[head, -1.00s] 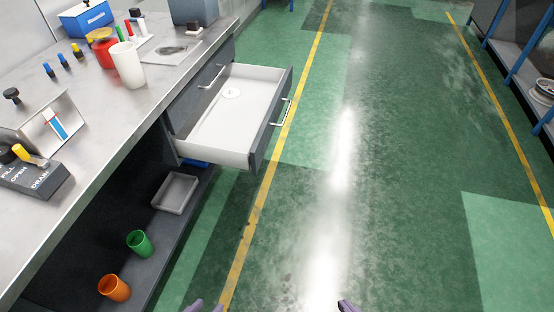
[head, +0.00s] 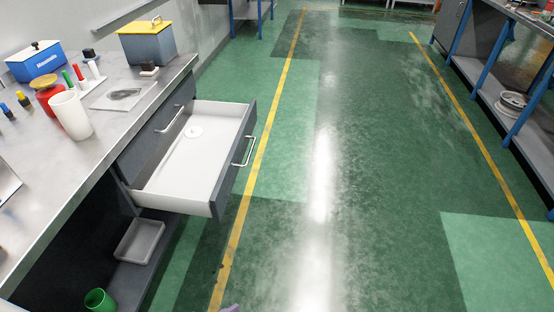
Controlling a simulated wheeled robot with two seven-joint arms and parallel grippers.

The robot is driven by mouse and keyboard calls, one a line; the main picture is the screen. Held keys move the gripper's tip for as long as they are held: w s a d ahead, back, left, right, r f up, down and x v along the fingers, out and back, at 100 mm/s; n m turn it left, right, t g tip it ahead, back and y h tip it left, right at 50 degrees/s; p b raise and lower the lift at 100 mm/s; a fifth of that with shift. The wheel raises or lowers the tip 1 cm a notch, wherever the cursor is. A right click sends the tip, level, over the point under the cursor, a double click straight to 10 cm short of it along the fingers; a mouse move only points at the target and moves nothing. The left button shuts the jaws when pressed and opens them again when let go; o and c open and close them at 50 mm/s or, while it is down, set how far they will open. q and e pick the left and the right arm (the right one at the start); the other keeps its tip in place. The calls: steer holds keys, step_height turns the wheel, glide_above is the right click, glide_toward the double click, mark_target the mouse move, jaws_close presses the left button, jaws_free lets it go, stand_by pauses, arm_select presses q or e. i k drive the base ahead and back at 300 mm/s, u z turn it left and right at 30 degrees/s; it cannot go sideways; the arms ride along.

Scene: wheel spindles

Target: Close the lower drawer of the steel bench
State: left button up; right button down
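The lower drawer (head: 184,200) of the steel bench (head: 78,184) is pulled far out to the right over the floor. It has pale inner walls, a dark front and a bar handle (head: 244,151). The upper drawer's handle (head: 170,119) shows above, on a front that sits flush in the bench. A small purple tip (head: 230,308) at the bottom edge looks like part of my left arm, apart from the drawer; its fingers are hidden. My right gripper is out of view.
A white cup (head: 71,115), a red container (head: 47,97), a blue box (head: 36,62) and a yellow-lidded grey box (head: 147,44) stand on the bench top. A grey tray (head: 139,241) and green cup (head: 99,300) are on the shelf below. Green floor right of the drawer is clear.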

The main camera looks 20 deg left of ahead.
mark_target(196, 177)
steer(key=u, duration=0.25)
steer(key=i, duration=0.6)
steer(key=u, duration=0.65)
steer(key=i, duration=0.5)
